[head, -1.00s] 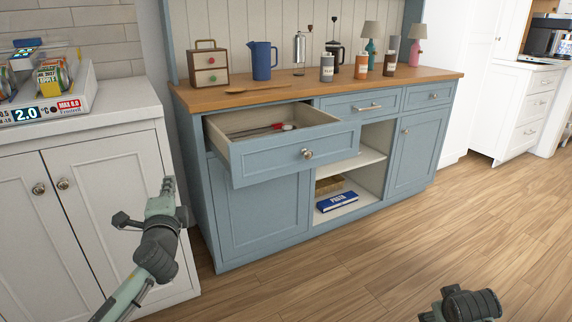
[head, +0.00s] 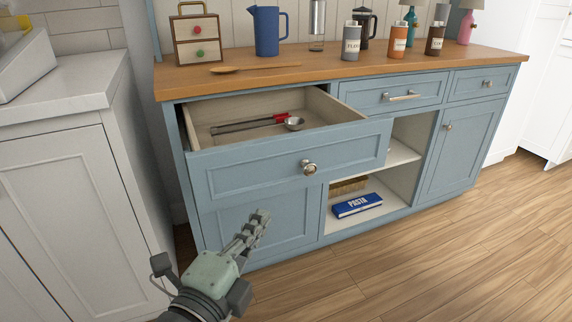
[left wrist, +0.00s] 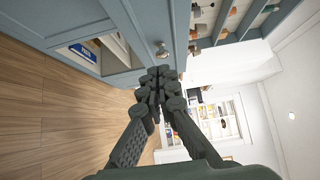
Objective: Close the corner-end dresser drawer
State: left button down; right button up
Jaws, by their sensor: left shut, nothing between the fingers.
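The corner-end drawer (head: 240,172) of the blue dresser (head: 265,225) is pulled well out in the head view. It has a round metal knob (head: 309,167) and holds a red-handled utensil and a metal scoop (head: 293,124). My left gripper (head: 254,226) is below and left of the knob, in front of the lower cabinet door, and its fingers are together and empty. In the left wrist view the shut fingertips (left wrist: 158,75) point toward the dresser, with a knob (left wrist: 162,50) just beyond them. I cannot tell whether they touch anything. My right gripper is not in view.
A white cabinet (head: 70,190) stands close on the left. The wooden top (head: 330,72) carries a spoon (head: 254,68), a blue pitcher (head: 267,32) and several canisters. An open shelf holds a pasta box (head: 357,205). The floor (head: 450,240) in front is clear.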

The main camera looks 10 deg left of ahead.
pick_arm(q)
jog(key=p, duration=0.1)
send_near(281, 168)
jog(key=d, duration=0.3)
jog(key=w, duration=0.1)
jog(key=w+a, duration=0.1)
jog(key=w, duration=0.3)
jog(key=shift+w+a, duration=0.35)
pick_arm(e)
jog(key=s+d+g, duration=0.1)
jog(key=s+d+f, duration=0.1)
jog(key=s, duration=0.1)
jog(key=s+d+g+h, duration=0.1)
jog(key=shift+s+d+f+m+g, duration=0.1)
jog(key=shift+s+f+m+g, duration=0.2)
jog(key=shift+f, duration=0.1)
pick_arm(q)
jog(key=shift+w, duration=0.1)
